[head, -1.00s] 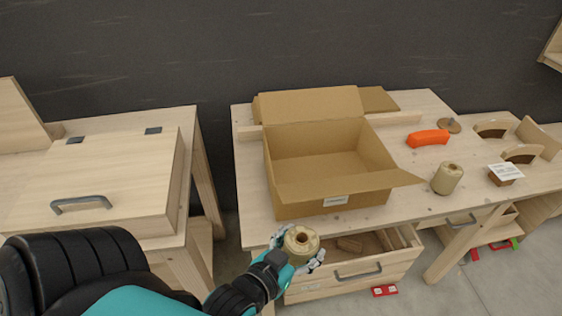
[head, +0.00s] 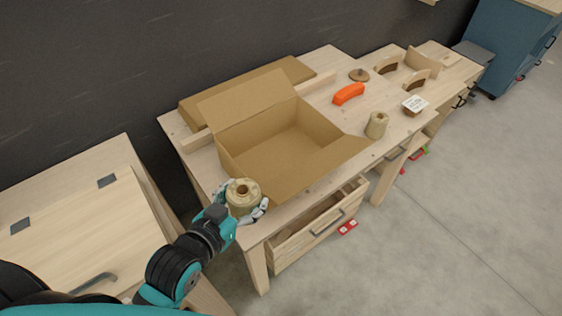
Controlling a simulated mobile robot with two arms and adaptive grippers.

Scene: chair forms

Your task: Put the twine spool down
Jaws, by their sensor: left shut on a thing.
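My left gripper (head: 243,208) is shut on a twine spool (head: 243,191), a cream roll with a dark hole in its top. The spool is upright in the head view, at the near left corner of the wooden workbench (head: 318,190), in front of the open cardboard box (head: 232,146). I cannot tell whether the spool touches the bench top. A second, similar spool (head: 376,125) stands upright on the bench to the right of the box. My right gripper is not in view.
An orange curved object (head: 348,93), a small labelled block (head: 414,105) and wooden arch pieces (head: 389,63) lie farther right. An open drawer (head: 316,225) is under the bench front. Bare bench top lies between the box and the second spool.

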